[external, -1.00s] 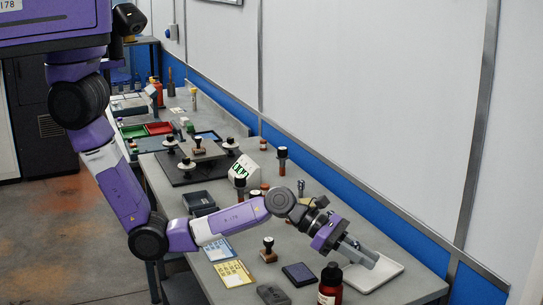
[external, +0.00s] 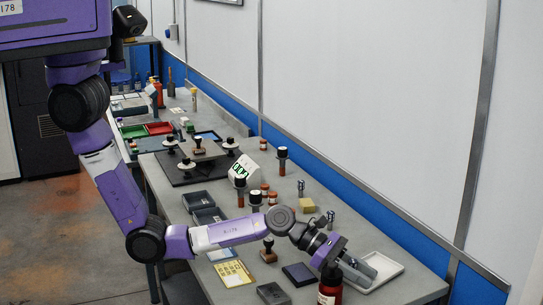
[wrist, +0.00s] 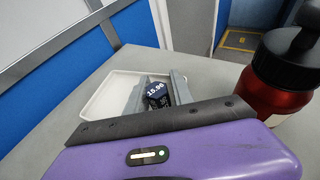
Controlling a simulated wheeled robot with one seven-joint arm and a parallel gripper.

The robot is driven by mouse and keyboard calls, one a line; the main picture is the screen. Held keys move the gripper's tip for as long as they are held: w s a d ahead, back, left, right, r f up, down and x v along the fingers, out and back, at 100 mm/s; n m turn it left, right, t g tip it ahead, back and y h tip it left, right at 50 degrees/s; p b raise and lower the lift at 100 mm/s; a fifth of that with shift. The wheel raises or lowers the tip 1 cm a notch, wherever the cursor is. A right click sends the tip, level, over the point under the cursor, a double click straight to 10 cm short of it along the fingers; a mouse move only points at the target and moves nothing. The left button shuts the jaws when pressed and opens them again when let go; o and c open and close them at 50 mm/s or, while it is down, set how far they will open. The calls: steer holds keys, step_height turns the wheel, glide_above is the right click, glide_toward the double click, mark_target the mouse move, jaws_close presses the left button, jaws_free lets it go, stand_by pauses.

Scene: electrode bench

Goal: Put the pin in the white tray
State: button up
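The white tray (external: 390,271) is a shallow rectangle at the near right of the bench. It also shows in the wrist view (wrist: 98,104). My gripper (external: 365,274) is low over the tray, tilted down, its two grey fingers apart. In the wrist view, a small dark blue piece (wrist: 156,92) with the white label "15.90" is between the fingers (wrist: 158,86); it may be the pin. I cannot tell whether the fingers grip it or whether it rests on the tray floor. Its lower part is hidden by the gripper body.
A red bottle with a black top (external: 330,287) stands close beside my gripper; it is at the right in the wrist view (wrist: 282,85). A dark pad (external: 299,274), a stamp (external: 268,251) and a yellow block (external: 307,205) are nearby. The wall runs behind the bench.

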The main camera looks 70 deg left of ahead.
steer(key=shift+r, duration=0.1)
steer(key=shift+a+r, duration=0.1)
steer(key=v, duration=1.2)
steer(key=shift+r+p, duration=0.1)
steer(key=shift+p, duration=0.25)
